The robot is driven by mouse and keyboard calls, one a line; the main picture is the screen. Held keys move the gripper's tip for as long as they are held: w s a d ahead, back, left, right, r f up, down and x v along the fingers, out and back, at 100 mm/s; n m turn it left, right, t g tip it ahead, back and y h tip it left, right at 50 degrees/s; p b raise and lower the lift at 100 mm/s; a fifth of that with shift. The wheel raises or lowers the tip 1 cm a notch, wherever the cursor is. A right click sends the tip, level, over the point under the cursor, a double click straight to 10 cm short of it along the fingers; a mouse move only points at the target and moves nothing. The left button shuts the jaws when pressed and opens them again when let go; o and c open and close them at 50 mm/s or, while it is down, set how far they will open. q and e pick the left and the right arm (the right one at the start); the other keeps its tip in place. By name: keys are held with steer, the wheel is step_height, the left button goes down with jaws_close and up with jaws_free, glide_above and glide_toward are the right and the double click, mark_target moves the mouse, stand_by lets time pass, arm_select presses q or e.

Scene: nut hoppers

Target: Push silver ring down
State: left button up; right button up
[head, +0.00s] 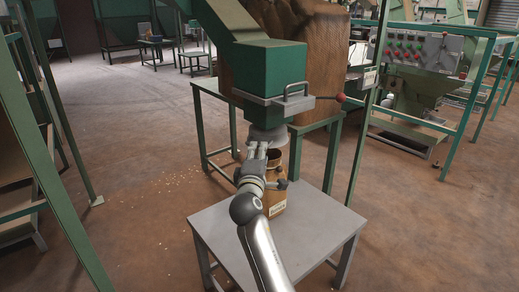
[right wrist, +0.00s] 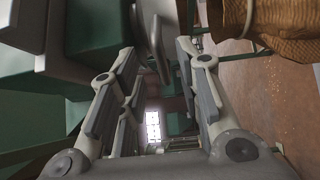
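The silver ring (head: 268,137) is a pale metal collar under the green hopper outlet (head: 272,72) in the head view. My right gripper (head: 257,152) is just below and against the ring's lower left in that view; I cannot tell whether it touches. In the right wrist view the right gripper (right wrist: 155,65) has its fingers apart, with a visible gap between them. A pale curved metal piece shows past the fingertips there; I cannot tell if it is the ring. My left gripper is not in view.
A brown jar (head: 276,178) with a label stands upright on the grey table (head: 311,222), beside my right gripper and below the outlet. A metal handle (head: 284,97) crosses the hopper front. A green post stands at the right. Open floor lies left.

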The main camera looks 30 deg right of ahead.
steer(key=shift+b+x, duration=0.3)
steer(key=shift+x, duration=2.15)
jaws_close()
